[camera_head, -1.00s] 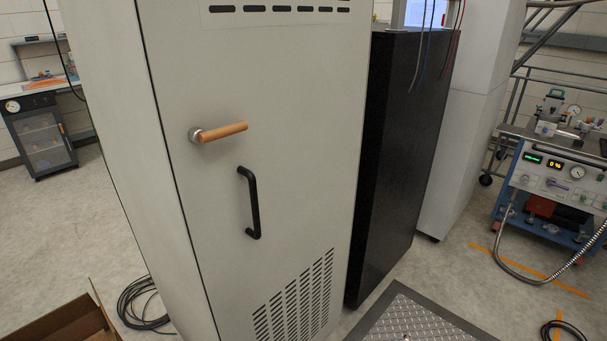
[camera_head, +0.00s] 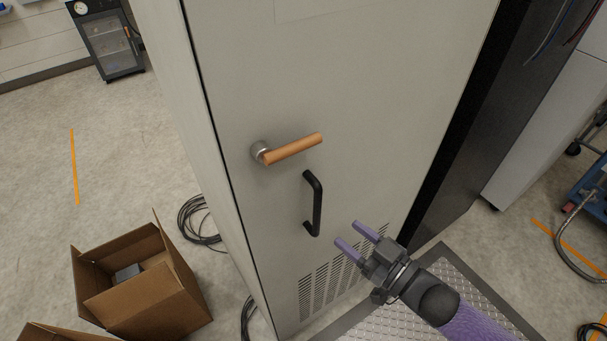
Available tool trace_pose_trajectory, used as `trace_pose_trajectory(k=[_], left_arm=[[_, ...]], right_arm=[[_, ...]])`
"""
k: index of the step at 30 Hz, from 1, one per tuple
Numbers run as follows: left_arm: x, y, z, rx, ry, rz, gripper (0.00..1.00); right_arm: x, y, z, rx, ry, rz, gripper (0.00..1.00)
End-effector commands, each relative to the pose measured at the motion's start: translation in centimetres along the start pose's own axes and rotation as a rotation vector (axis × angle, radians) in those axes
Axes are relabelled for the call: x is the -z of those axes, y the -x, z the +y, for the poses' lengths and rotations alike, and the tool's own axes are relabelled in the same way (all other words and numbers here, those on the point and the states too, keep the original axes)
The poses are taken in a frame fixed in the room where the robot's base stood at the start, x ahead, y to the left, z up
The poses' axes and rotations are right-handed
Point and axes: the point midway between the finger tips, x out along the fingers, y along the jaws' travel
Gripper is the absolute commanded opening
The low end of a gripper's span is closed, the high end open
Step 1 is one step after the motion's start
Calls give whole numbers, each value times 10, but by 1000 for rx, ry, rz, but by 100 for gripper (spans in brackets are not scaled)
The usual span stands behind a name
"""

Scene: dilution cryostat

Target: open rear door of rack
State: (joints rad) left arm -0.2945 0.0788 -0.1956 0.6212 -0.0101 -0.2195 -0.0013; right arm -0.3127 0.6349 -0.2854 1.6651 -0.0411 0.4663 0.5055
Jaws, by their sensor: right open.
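The rack's rear door (camera_head: 370,90) is a tall light grey panel, shut flush in its frame. A lever with a wooden grip (camera_head: 292,149) sticks out from a round metal hub near the door's left edge, tilted slightly up to the right. A black bar handle (camera_head: 314,204) stands upright below it. My right gripper (camera_head: 348,234) has purple fingers, is open and empty, and is in front of the door, to the lower right of the black handle and apart from it in the picture. My left gripper is not in view.
An open cardboard box (camera_head: 140,285) stands on the floor at the lower left, with part of another below it. Coiled black cables (camera_head: 197,220) lie beside the rack. A dark cabinet (camera_head: 490,110) stands right of the rack. A metal tread plate (camera_head: 462,290) covers the floor at lower right.

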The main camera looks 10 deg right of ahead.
Motion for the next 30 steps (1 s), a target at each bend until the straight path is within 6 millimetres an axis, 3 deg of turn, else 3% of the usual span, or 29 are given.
trace_pose_trajectory(k=[6, 12, 23, 26, 30], left_arm=[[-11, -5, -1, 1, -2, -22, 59], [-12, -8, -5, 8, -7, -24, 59], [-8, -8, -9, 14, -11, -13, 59], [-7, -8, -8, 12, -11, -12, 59], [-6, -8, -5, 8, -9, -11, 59]], right_arm=[[-1, -50, 0, -1, 1, 6, 56], [-3, -84, 1, -3, 0, 1, 56], [-3, -94, 1, -3, 2, -3, 56], [-3, -94, 1, -3, 2, -3, 41], [-3, -94, 1, -3, 2, -3, 11]])
